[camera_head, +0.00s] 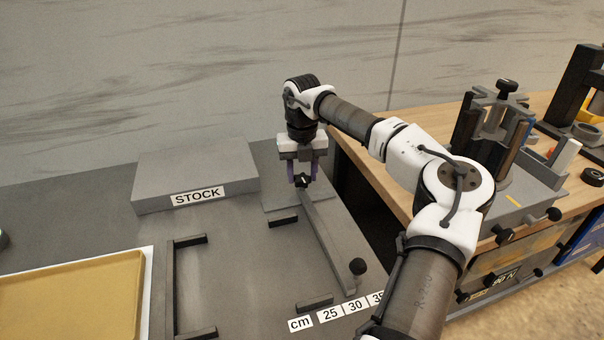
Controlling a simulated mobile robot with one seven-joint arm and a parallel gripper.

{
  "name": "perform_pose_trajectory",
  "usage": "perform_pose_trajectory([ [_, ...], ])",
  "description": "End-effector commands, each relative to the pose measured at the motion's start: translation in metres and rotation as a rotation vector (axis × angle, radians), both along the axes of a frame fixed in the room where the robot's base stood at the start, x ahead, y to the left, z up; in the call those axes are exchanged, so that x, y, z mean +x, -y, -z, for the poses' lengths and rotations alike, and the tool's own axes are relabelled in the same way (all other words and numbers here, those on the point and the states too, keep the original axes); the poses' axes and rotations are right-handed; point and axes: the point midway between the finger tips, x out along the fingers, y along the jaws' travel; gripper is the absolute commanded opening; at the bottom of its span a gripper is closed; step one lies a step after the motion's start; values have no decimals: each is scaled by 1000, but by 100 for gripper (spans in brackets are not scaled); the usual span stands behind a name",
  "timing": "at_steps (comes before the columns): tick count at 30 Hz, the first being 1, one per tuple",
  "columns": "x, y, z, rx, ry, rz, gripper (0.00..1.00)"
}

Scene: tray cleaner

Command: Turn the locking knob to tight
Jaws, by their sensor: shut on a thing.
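My gripper (304,170) points straight down at the far end of a grey sliding bar. Its fingers are shut on a small black locking knob (302,181) at that end of the bar. A pale mark shows on the knob between the fingers; its exact setting is too small to read. The fingers cover part of the knob.
A grey block labelled STOCK (195,175) stands left of my gripper. A dark bracket (170,290) and a yellow tray (75,305) lie at the front left. A scale label (330,314) is at the front. A wooden bench (430,118) with a clamp fixture (500,130) stands right.

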Motion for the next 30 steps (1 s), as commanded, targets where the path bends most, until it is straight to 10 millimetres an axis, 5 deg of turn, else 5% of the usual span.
perform_pose_trajectory([
  [18, 0, 0, 0, 0, -1, 41, 18],
  [19, 0, 0, 0, 0, -1, 41, 44],
  [23, 0, 0, 0, 0, -1, 41, 60],
  [30, 0, 0, 0, 0, -1, 40, 63],
])
